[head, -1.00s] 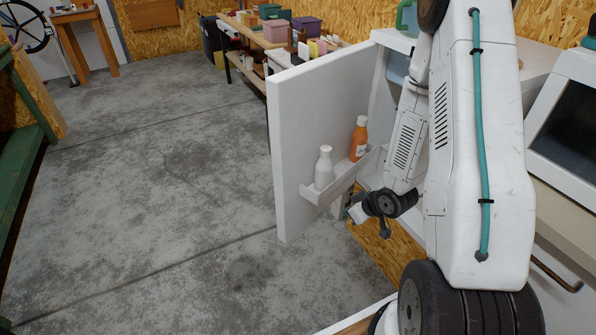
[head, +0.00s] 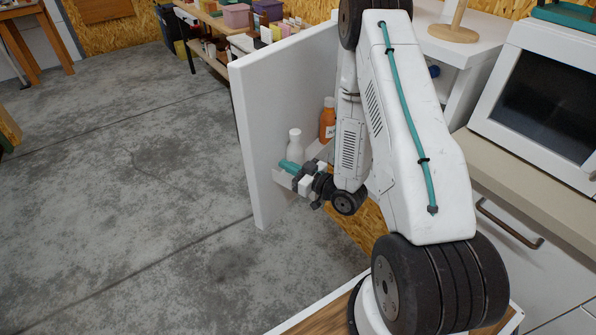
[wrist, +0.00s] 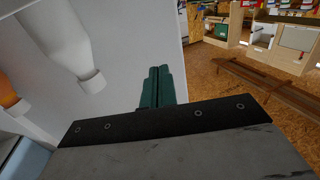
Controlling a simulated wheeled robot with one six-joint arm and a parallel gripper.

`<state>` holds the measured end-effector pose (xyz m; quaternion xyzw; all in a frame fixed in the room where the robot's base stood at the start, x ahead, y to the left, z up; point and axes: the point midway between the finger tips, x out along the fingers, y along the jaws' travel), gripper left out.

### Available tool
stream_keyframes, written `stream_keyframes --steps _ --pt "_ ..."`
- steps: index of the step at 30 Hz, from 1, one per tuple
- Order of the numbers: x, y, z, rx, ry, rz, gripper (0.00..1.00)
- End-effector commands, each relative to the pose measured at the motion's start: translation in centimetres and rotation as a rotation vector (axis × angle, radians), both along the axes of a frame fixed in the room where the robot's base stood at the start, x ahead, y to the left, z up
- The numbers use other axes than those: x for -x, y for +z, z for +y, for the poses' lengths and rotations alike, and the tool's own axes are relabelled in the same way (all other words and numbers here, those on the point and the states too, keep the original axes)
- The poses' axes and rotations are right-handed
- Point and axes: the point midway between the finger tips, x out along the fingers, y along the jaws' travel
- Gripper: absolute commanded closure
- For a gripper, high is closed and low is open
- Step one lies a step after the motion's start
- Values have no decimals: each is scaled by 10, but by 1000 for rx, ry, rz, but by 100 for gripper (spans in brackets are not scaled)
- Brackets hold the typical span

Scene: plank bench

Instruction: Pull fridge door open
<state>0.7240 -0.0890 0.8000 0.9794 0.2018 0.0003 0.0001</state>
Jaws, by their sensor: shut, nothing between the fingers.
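The white fridge door (head: 258,130) stands wide open, swung out to the left, with its inner side facing my arm. A white bottle (head: 295,146) and an orange bottle (head: 328,120) stand in the door shelf. My gripper (head: 289,166), with teal fingers, is on the inner side of the door, in front of the shelf and the white bottle. In the wrist view its shut fingers (wrist: 162,87) point along the white door panel (wrist: 125,55); whether they touch it I cannot tell. The fridge interior is mostly hidden behind my arm.
A microwave (head: 540,105) stands on the counter (head: 520,170) at the right, above a drawer with a dark handle (head: 508,224). A paper-towel stand base (head: 454,32) is on the fridge top. Shelves with boxes (head: 238,40) stand behind the door. The concrete floor (head: 120,200) at left is clear.

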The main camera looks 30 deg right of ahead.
Motion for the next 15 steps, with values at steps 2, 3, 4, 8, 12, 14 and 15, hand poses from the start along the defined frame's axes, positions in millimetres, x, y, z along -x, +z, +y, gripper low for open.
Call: stream_keyframes --steps 2,3,4,8,12,14,15 --pt "-17 1 9 2 5 -4 100" --pt "-24 1 12 1 4 -2 100" --pt "-29 1 14 1 4 -3 100" --pt "-49 1 22 1 3 -2 100" --pt "-63 0 27 0 1 -1 100" --pt "-66 0 28 0 0 0 100" --pt "-67 0 29 0 0 0 100"
